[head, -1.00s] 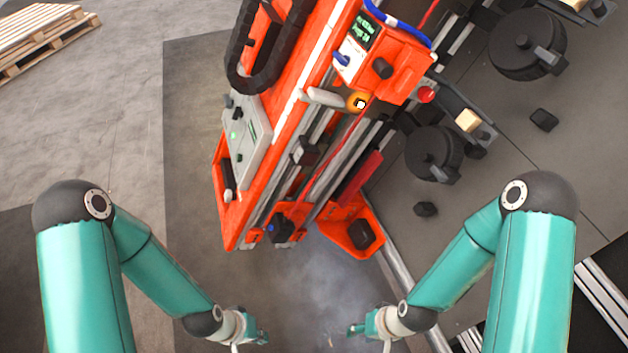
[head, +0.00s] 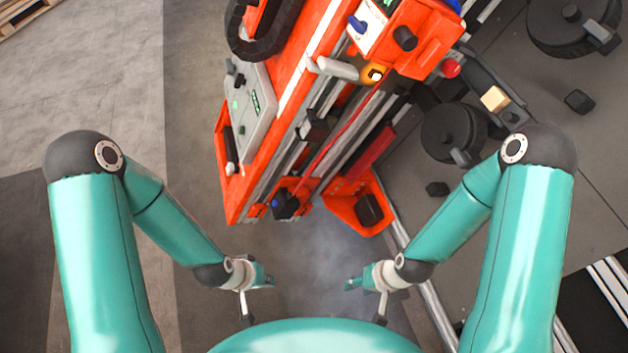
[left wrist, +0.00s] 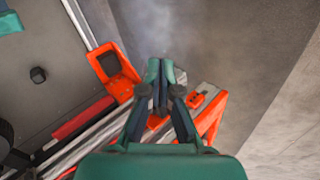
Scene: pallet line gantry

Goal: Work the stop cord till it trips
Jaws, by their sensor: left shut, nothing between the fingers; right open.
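The orange gantry (head: 300,45) stands ahead of me, slanting up to the right in the head view. A thin red line (head: 345,135) runs along its rails and looks like the stop cord; I cannot tell its ends clearly. My right gripper (head: 352,284) is open and empty, to the right of the left one.
An orange bin (head: 340,212) holding a dark block juts from the gantry's near end. A grey control panel (head: 245,110) is on its left side. Black wheels (head: 455,132) and loose dark blocks (head: 578,101) lie to the right. Floor (head: 205,130) left of the gantry is clear.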

